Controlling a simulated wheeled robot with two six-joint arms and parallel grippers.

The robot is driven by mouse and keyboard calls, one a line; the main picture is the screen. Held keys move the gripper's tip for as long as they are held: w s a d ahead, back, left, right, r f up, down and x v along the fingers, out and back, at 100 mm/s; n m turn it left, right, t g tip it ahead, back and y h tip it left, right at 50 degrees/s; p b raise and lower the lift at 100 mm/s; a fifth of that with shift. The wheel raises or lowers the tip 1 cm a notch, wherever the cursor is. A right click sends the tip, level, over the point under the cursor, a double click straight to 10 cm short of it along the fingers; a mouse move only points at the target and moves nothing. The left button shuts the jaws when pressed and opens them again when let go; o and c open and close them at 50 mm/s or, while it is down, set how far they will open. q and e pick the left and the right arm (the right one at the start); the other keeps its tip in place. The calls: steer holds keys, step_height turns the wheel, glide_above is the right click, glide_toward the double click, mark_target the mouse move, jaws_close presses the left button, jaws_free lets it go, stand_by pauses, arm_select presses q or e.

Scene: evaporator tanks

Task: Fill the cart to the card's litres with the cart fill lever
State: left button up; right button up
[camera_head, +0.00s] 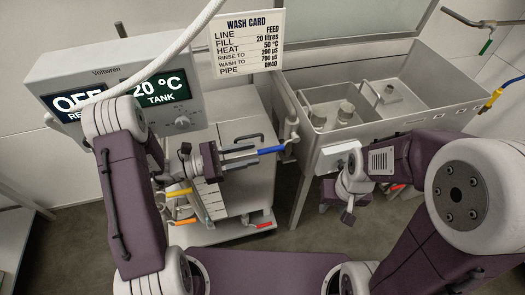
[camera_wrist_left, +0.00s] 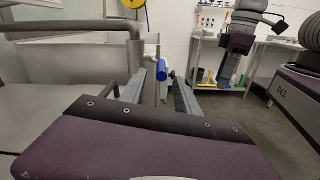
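The wash card (camera_head: 248,45) reads line FEED, fill 20 litres, heat 50 °C. A lever with a blue handle (camera_head: 271,150) stands out level over the cart (camera_head: 262,195), to the right of my left gripper (camera_head: 246,156). In the left wrist view the blue handle (camera_wrist_left: 162,70) shows between and beyond the spread fingers, apparently untouched. The left gripper is open and empty. I cannot tell from any label which lever is the cart fill lever. My right gripper (camera_head: 338,203) hangs below the sink's front; its finger gap is unclear.
A control box (camera_head: 183,122) reads OFF and 20 °C TANK. Yellow (camera_head: 179,193), orange (camera_head: 185,221) and red (camera_head: 264,225) handles sit lower on the cart. A double sink (camera_head: 440,108) stands at right. A pale hose (camera_head: 185,40) crosses the box. Floor shows between cart and sink.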

mark_target(263, 150)
arm_select(q)
steer(key=x, duration=0.4)
steer(key=shift+s+d+r, duration=0.1)
steer(key=shift+d, duration=0.3)
jaws_close()
stand_by(1.0)
